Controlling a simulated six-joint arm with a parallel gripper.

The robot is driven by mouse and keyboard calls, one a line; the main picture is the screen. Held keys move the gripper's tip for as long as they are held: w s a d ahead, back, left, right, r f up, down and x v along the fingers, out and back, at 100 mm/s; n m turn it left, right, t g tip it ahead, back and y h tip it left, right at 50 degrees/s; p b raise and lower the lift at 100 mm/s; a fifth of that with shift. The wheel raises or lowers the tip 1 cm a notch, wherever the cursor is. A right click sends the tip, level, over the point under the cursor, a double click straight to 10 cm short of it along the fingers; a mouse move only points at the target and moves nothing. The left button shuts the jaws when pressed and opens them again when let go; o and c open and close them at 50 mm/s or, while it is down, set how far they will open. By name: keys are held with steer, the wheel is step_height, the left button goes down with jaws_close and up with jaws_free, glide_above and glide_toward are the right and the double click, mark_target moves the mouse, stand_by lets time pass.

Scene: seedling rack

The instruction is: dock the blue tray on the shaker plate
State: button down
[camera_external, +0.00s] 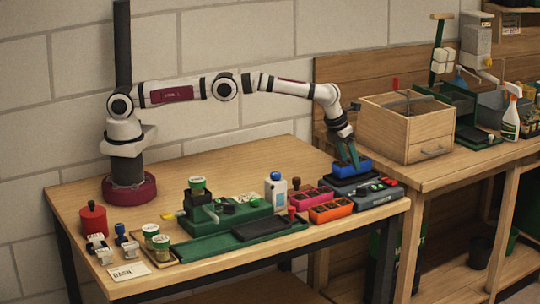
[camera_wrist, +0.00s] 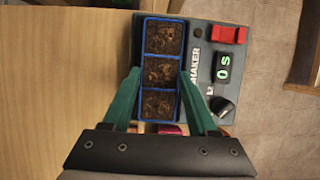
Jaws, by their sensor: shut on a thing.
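The blue tray (camera_external: 352,169) holds three cells of dark soil. It also shows in the wrist view (camera_wrist: 181,42). My gripper (camera_external: 353,156) is shut on it, with a green finger along each long side in the wrist view (camera_wrist: 160,85). The tray is over the dark plate of the shaker (camera_external: 375,197), at the left part of the shaker in the wrist view (camera_wrist: 197,38). I cannot tell whether its underside touches the plate. The shaker's display reads 0 s, beside a red switch and a black knob.
An orange tray (camera_external: 331,213) and a magenta tray (camera_external: 318,193) stand just left of the shaker. A white bottle (camera_external: 275,190) and a green mat (camera_external: 205,247) are further left. A wooden box (camera_external: 405,130) stands on the bench behind right.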

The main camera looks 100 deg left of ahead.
steer(key=shift+f, duration=0.5)
steer(key=shift+c, duration=2.2)
jaws_free()
steer(key=v, duration=1.1)
